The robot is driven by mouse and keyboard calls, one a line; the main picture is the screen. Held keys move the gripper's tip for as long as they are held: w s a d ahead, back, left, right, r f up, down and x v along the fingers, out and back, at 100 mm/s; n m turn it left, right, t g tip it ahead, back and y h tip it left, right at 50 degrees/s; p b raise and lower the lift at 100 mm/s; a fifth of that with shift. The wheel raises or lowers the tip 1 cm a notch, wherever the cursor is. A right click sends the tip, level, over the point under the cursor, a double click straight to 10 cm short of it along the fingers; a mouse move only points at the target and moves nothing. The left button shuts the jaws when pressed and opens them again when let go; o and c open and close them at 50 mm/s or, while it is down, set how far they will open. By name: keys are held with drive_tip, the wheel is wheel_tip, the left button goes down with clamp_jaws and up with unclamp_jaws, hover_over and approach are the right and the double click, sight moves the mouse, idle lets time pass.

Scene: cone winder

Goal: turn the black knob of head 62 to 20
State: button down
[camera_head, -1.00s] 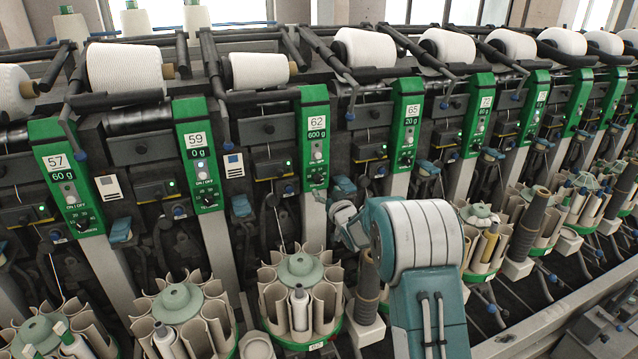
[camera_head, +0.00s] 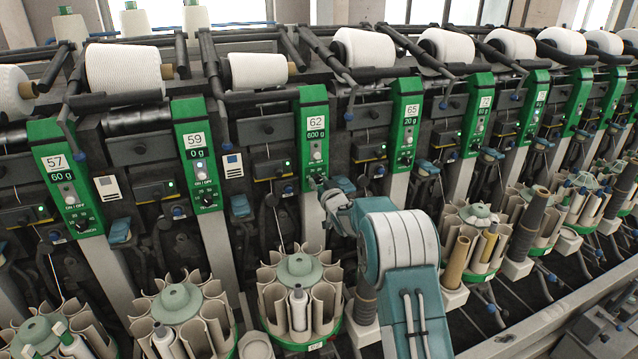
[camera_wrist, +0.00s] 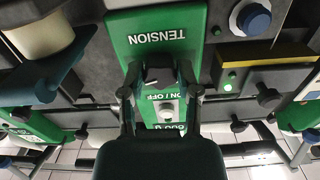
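The head 62 panel (camera_head: 314,135) is green, with a display reading 600 g, in the head view. Its black knob (camera_wrist: 158,76) shows in the wrist view between the TENSION label and the ON/OFF marking; in the head view my gripper largely hides it. My gripper (camera_wrist: 160,70) has its two fingers on either side of the knob. A small gap seems to show on each side, so the fingers look open around it; contact cannot be made out. The head 62 display is partly covered by my gripper's body in the wrist view.
Head 59's panel (camera_head: 197,155) reads 0 g on the left, and head 65's panel (camera_head: 405,125) reads 20 g on the right. A bobbin magazine (camera_head: 299,255) stands below head 62. A blue knob (camera_wrist: 254,19) lies beside the panel in the wrist view.

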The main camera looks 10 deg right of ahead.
idle(0.4)
drive_tip(key=n, duration=0.4)
drive_tip(key=shift+n, duration=0.3)
drive_tip(key=n, duration=1)
drive_tip(key=shift+n, duration=0.4)
drive_tip(key=n, duration=0.4)
drive_tip(key=shift+f, duration=0.15)
drive_tip(key=shift+n, duration=0.3)
drive_tip(key=shift+f, duration=0.1)
